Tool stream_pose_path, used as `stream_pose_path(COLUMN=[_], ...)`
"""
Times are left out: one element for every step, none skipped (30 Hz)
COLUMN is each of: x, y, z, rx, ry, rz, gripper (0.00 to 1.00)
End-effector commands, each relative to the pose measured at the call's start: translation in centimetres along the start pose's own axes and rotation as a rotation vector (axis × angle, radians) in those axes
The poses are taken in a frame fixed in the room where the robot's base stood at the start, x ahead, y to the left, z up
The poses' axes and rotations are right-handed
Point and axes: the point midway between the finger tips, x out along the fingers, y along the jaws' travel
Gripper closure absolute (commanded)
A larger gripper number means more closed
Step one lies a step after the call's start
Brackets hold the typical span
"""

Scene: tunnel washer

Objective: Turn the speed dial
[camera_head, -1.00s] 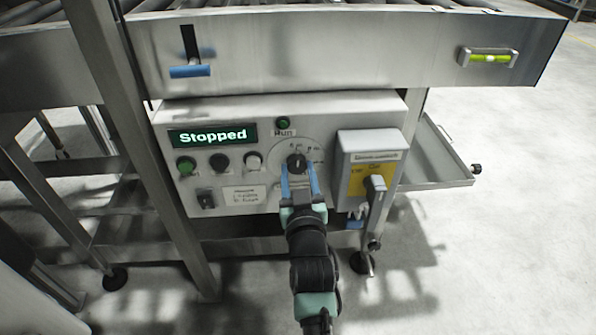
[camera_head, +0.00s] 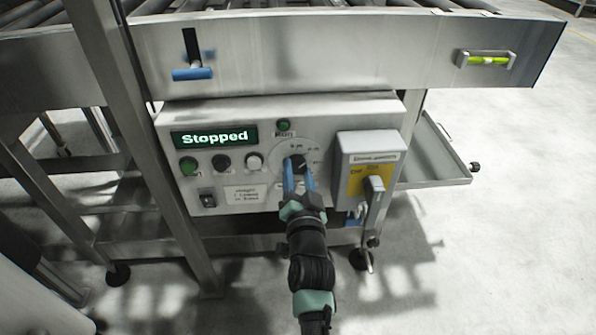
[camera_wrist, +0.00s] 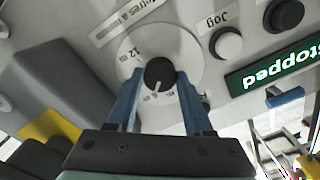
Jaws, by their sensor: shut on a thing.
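The speed dial is a black round knob (camera_head: 297,161) on a pale scale disc, on the grey control panel (camera_head: 226,119). In the wrist view the knob (camera_wrist: 160,74) sits between the two blue fingers, its white pointer line visible. My gripper (camera_head: 299,172) is shut on the knob, reaching up to the panel from below. In the wrist view my gripper (camera_wrist: 159,84) has a finger on each side of the knob. The display (camera_head: 213,136) reads "Stopped".
Left of the dial are round buttons: white (camera_head: 254,162), black (camera_head: 221,162) and green (camera_head: 188,166). A green lamp (camera_head: 284,126) sits above the dial.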

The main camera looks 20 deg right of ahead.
Motion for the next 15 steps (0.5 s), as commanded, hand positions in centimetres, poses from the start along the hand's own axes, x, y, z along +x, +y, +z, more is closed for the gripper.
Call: stream_pose_path(x=[-0.04, -0.04, -0.04, -0.04, -0.04, -0.04, -0.04, -0.04, -0.04, -0.04, -0.04, -0.04, -0.04, -0.04, -0.04], y=[0.04, 0.05, 0.05, 0.06, 0.06, 0.06, 0.06, 0.07, 0.07, 0.07, 0.08, 0.08, 0.08, 0.08, 0.08], z=[0.07, 0.07, 0.08, 0.08, 0.08, 0.08, 0.08, 0.08, 0.09, 0.09, 0.09, 0.09, 0.09, 0.09, 0.09], rx=[0.014, 0.022, 0.03, 0.035, 0.038, 0.042, 0.045, 0.046, 0.048, 0.048, 0.048, 0.049, 0.048, 0.048, 0.048], ry=[-0.001, -0.001, -0.001, -0.001, -0.001, -0.001, -0.001, -0.001, -0.001, -0.001, -0.001, -0.001, -0.001, -0.001, -0.001], rz=[0.001, 0.001, 0.001, 0.001, 0.001, 0.001, 0.001, 0.001, 0.001, 0.001, 0.001, 0.001, 0.001, 0.001, 0.001], gripper=[1.0, 1.0, 1.0, 1.0, 1.0, 1.0, 1.0, 1.0, 1.0, 1.0, 1.0, 1.0, 1.0, 1.0, 1.0])
